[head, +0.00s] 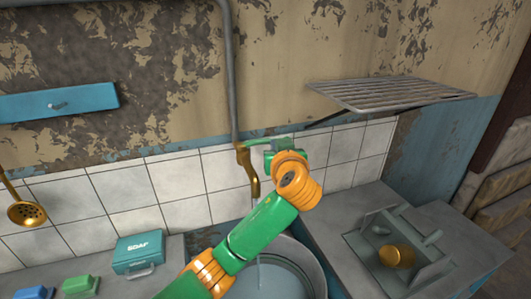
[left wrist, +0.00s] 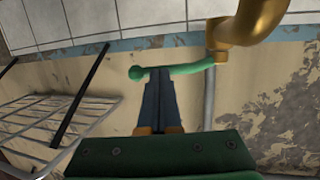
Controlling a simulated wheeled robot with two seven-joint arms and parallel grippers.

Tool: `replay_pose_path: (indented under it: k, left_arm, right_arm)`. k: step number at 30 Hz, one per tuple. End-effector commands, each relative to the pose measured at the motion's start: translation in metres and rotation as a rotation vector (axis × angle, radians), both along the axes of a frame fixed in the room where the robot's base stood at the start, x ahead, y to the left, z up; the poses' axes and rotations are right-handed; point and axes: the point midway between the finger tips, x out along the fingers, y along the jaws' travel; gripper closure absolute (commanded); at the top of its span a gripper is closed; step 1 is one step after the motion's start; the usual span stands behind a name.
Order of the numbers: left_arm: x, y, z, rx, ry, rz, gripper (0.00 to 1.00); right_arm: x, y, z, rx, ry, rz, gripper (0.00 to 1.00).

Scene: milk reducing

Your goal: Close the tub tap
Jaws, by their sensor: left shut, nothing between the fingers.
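The brass tap (head: 248,172) comes off a wall pipe above the tub. Its green lever handle (head: 262,143) points right in the head view. In the left wrist view the handle (left wrist: 195,67) runs across the fingertips, beside the brass tap body (left wrist: 250,25). My left gripper (left wrist: 160,74) is shut and empty, its dark fingers together at the handle; I cannot tell if they touch it. In the head view my orange and green wrist hides much of that gripper. The round grey tub (head: 318,272) holds water below, and my arm covers part of it. My right gripper is not in view.
A wire rack (head: 390,93) juts from the wall at upper right and also shows in the left wrist view (left wrist: 60,115). A teal soap box (head: 138,254) stands at left. A grey sink unit (head: 345,240) with a brass cup (head: 397,256) is at right.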

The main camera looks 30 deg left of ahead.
Motion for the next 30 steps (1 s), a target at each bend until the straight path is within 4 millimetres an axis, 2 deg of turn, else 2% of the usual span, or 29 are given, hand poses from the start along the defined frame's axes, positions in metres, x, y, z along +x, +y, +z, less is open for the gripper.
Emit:
replay_pose_path:
  k: [12, 30]
  left_arm:
    - [0.018, 0.006, 0.0, -0.001, -0.001, -0.002, 1.0]
    - [0.022, 0.008, 0.001, 0.0, -0.003, -0.003, 1.0]
  right_arm:
    - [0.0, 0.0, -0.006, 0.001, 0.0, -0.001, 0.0]
    - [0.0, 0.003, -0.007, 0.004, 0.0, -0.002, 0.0]
